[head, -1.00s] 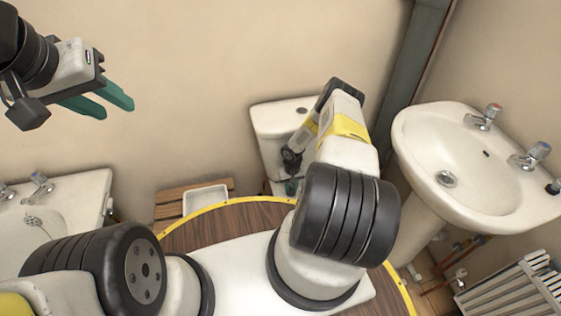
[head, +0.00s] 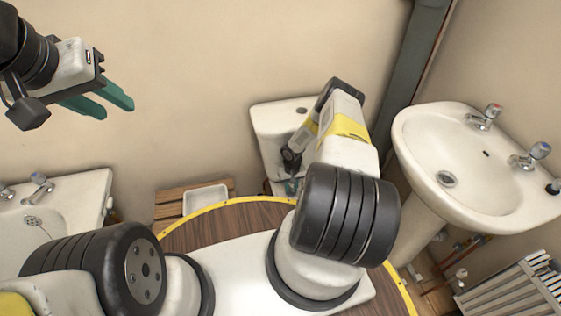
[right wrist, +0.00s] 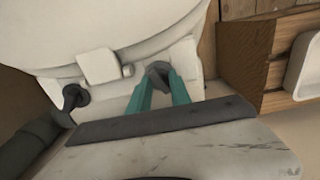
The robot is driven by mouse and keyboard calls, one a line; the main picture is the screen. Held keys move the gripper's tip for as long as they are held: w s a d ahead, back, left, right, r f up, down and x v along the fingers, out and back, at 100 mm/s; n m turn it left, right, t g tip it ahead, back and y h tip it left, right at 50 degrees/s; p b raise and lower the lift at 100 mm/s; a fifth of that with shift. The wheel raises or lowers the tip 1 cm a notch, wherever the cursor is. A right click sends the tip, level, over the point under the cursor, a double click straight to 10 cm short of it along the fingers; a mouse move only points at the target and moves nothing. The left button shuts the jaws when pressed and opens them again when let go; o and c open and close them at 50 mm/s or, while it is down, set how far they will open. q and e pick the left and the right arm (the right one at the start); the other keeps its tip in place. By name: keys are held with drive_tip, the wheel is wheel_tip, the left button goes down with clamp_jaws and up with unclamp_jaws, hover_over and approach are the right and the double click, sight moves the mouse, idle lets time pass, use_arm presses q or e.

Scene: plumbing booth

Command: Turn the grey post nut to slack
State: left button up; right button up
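The grey post nut (right wrist: 158,68) shows in the right wrist view against the white toilet pan, at the fingertips of my right gripper (right wrist: 159,80). Its teal fingers stand on either side of the nut's near part. The nut fills most of the gap, but I cannot tell whether the fingers press on it. In the head view the right gripper (head: 291,187) is small and low in front of the cistern, and the nut cannot be made out there. My left gripper (head: 106,100) is open and empty, high at the upper left, far from the toilet.
A white cistern (head: 283,116) stands against the back wall. In the right wrist view, a dark fitting (right wrist: 73,97) sits left of the nut, and a wooden crate (right wrist: 285,60) stands right.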

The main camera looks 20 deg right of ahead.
sight(291, 188)
drive_tip(key=o, duration=0.6)
drive_tip(key=shift+r, duration=3.9)
